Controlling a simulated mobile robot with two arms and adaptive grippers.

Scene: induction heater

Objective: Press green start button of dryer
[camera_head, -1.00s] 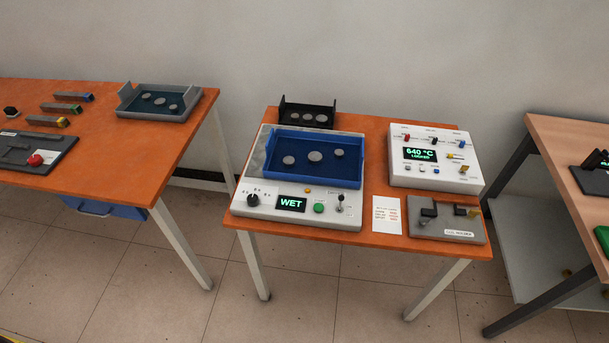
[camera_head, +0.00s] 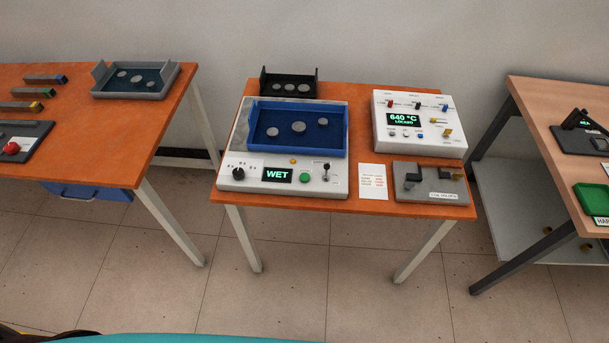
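The dryer (camera_head: 345,186) is a white box near the front left of the middle orange table. Its green start button (camera_head: 305,178) sits on the front panel, right of a dark display (camera_head: 278,175) that reads WET in green. A black knob (camera_head: 238,173) is at the panel's left, and a toggle switch (camera_head: 326,171) is right of the button. A blue tray (camera_head: 340,143) with several grey discs rests on top of the dryer. Neither of my grippers shows in the head view.
A white control box (camera_head: 440,147) reading 640 °C LOCKED, a paper card (camera_head: 372,182) and a grey fixture (camera_head: 452,193) share the middle table. A black tray (camera_head: 290,85) is behind the dryer. Other tables stand left and right. Floor (camera_head: 330,270) in front is clear.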

